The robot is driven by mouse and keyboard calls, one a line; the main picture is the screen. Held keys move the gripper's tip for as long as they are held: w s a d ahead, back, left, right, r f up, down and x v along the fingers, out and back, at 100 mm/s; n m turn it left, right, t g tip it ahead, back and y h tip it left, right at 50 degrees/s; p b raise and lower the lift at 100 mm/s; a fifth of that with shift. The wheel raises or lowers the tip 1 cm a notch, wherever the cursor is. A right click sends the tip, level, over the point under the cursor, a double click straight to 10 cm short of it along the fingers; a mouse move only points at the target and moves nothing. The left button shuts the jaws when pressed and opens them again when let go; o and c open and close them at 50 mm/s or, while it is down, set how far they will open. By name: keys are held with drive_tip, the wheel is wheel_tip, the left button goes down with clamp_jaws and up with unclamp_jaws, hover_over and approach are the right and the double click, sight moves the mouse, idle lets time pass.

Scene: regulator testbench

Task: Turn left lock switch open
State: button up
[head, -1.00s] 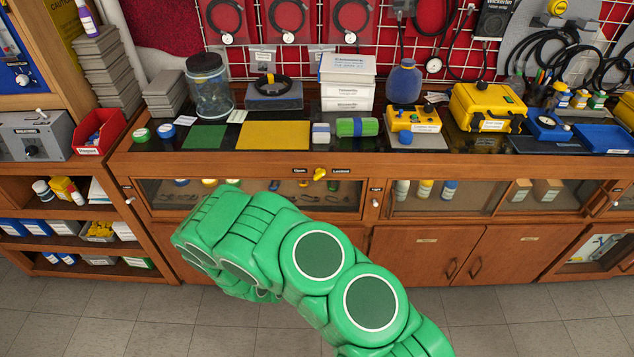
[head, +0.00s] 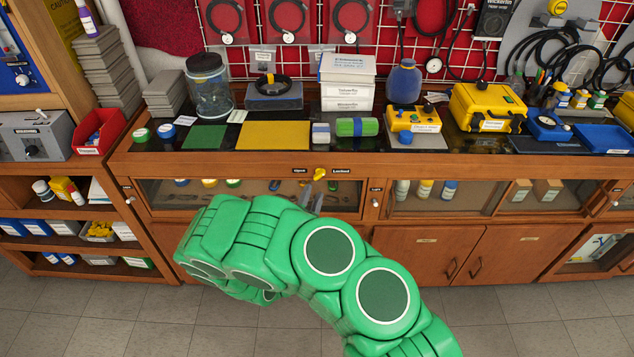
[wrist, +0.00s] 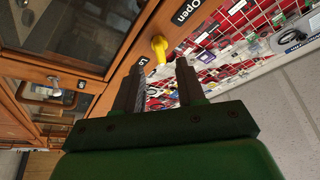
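The yellow lock switch (head: 320,174) sits on the wooden front rail of the bench, between a black label on its left and a black "Locked" label (head: 341,170) on its right. In the wrist view the switch (wrist: 158,48) shows just beyond my fingertips, with the "Open" label (wrist: 185,12) up and to its right. My gripper (wrist: 160,78) is open and empty, its two dark fingers apart and not visibly touching the switch. In the head view the fingertips (head: 312,198) show just below the switch; my green arm hides the rest of the gripper.
A glass-fronted cabinet (head: 345,197) lies below the rail, partly behind my arm. A second glass-fronted compartment (head: 485,197) is to the right. Floor in front is clear.

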sight(318, 178)
drive_tip(key=shift+x, duration=2.7)
drive_tip(key=shift+c, duration=0.4)
clamp_jaws()
